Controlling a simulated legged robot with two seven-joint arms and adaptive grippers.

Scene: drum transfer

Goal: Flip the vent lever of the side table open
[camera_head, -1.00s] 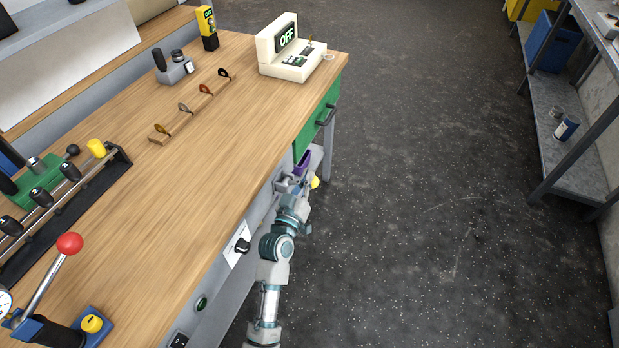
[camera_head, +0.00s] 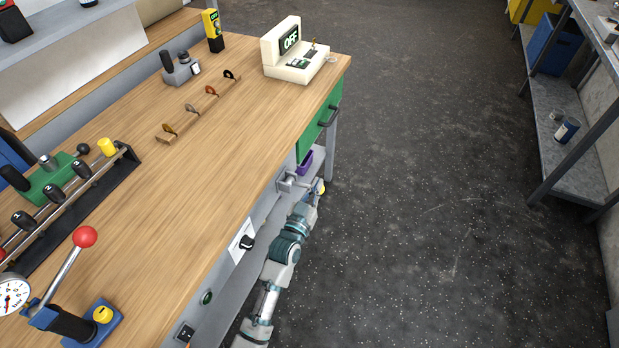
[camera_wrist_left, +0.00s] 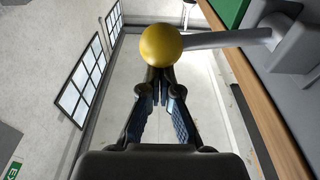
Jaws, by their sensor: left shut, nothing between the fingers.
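The vent lever (camera_head: 299,182) is a grey bar on a grey mount at the table's right side, below the wooden top. Its yellow ball knob (camera_head: 322,186) points out from the table. In the left wrist view, the knob (camera_wrist_left: 161,45) is at the upper middle and the grey bar (camera_wrist_left: 225,38) runs right to its mount. My left gripper (camera_head: 315,192) is shut and empty, right at the knob. In the wrist view its fingertips (camera_wrist_left: 158,82) are partly hidden by the knob; I cannot tell whether they touch it. My right gripper is not in view.
A green drawer (camera_head: 318,125) with a dark handle is just beyond the lever. A purple bin (camera_head: 305,161) sits below it. Open floor (camera_head: 430,200) lies to the right.

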